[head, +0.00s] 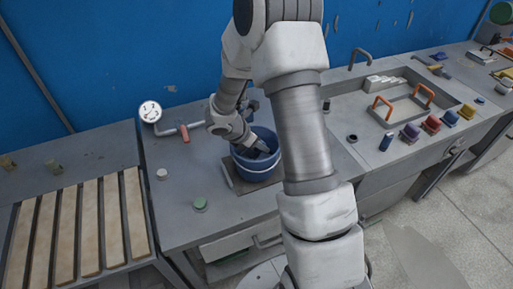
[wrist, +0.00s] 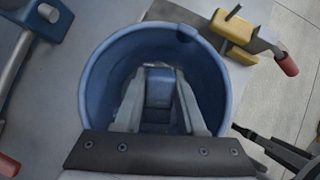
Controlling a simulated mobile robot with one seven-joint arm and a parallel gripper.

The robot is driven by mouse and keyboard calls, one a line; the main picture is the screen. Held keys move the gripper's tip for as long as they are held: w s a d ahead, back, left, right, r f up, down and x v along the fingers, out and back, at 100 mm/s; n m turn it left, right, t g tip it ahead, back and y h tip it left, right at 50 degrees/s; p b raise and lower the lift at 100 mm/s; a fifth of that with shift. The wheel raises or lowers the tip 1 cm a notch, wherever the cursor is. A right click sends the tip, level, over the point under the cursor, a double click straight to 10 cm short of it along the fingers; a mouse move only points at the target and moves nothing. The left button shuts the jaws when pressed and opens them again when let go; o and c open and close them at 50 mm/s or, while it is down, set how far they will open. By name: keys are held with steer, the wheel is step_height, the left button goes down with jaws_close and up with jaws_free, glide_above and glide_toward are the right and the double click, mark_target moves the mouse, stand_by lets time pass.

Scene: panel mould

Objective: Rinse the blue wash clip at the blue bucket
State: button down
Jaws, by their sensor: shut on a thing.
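The blue bucket (head: 257,172) stands on the grey bench in the middle of the head view; its round rim and inner wall fill the centre of the wrist view (wrist: 98,80). My gripper (wrist: 158,76) reaches down inside the bucket. Its two pale fingers are shut on a blue block-like piece, the blue wash clip (wrist: 158,92), which lies between them within the rim. In the head view the clip is hidden by the bucket wall and my wrist. I cannot tell whether the clip touches the bucket's bottom or any water.
A pipe with a gauge (head: 150,112) and a red handle (head: 184,134) is left of the bucket. A green knob (head: 200,203) sits in front. A yellow-and-red clamp (wrist: 236,34) is close to the rim. Coloured blocks, including a blue one (head: 386,141), line the tray's edge at right.

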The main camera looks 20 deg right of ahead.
steer(key=shift+w+r+p, duration=0.1)
steer(key=shift+r+p, duration=2.45)
steer(key=shift+r, duration=1.15)
step_height(320, 180, up, 4)
steer(key=p, duration=0.3)
